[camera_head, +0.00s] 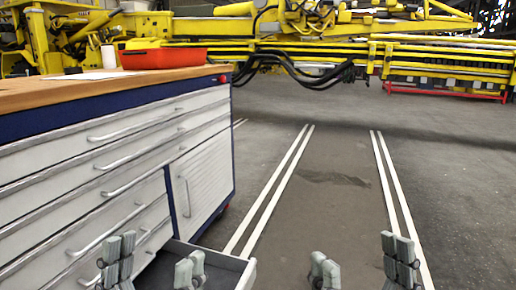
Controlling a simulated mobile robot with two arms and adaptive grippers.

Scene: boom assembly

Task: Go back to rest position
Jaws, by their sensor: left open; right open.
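My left gripper (155,265) is at the bottom edge of the view, left of centre. Its grey fingers are spread apart with nothing between them. It shows in front of the cabinet's lower drawers and a pulled-out drawer (228,262). My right gripper (362,265) is at the bottom right, over the floor in the picture. Its fingers are also spread and empty. Both arms behind the fingers are out of view.
A workbench cabinet (110,150) with several white drawers fills the left. On its wooden top are a red tray (162,58), a white cup (109,56) and papers. A yellow boom (330,48) spans the back. The floor (318,185) with white lines is clear.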

